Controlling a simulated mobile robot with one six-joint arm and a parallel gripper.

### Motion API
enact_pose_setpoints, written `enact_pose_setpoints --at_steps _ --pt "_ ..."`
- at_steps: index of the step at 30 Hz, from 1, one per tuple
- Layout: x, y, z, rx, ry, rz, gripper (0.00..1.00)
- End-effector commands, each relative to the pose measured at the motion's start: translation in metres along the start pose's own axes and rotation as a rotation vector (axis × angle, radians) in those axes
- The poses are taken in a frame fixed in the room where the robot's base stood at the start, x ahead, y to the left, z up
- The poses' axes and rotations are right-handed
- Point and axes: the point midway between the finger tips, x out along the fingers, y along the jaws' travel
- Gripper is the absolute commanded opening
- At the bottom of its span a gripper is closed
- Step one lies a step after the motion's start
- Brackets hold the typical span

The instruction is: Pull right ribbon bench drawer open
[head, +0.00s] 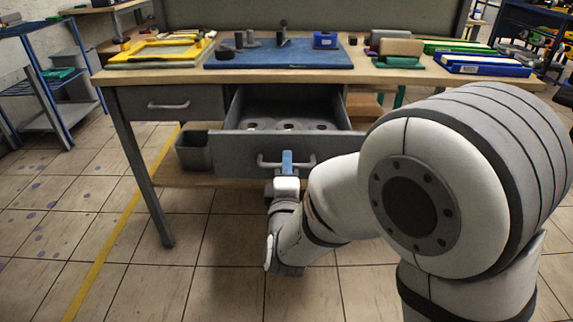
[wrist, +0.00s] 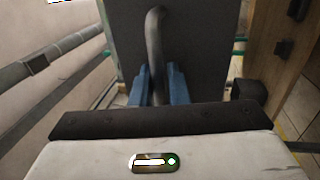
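The right bench drawer (head: 236,155) is grey and stands pulled out from the bench, with its inside showing. Several round pale items with dark centres (head: 290,125) lie in it. Its grey bar handle (head: 307,163) is on the front face. My gripper (head: 287,160) is at the middle of this handle. In the wrist view the handle (wrist: 155,45) runs between the two blue fingers (wrist: 160,85), which sit close on both sides of it. The fingers look shut on the handle, though the contact itself is partly hidden.
The left drawer (head: 170,103) is closed. The wooden bench top (head: 350,75) carries a blue mat (head: 275,55), yellow frames (head: 160,50) and coloured trays (head: 485,65). A grey bin (head: 193,152) stands under the bench. The tiled floor in front is clear at left.

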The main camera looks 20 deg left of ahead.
Motion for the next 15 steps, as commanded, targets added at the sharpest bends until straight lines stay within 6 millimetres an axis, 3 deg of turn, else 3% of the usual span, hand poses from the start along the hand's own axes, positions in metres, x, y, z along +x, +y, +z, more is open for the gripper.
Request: enact_pose_setpoints --at_steps 3,11,15 --pt "0.000 0.000 0.000 0.000 0.000 0.000 0.24" --pt "-0.001 0.001 -0.001 0.000 0.001 0.001 0.25" --pt "-0.014 0.001 -0.001 0.000 0.003 0.000 0.25"
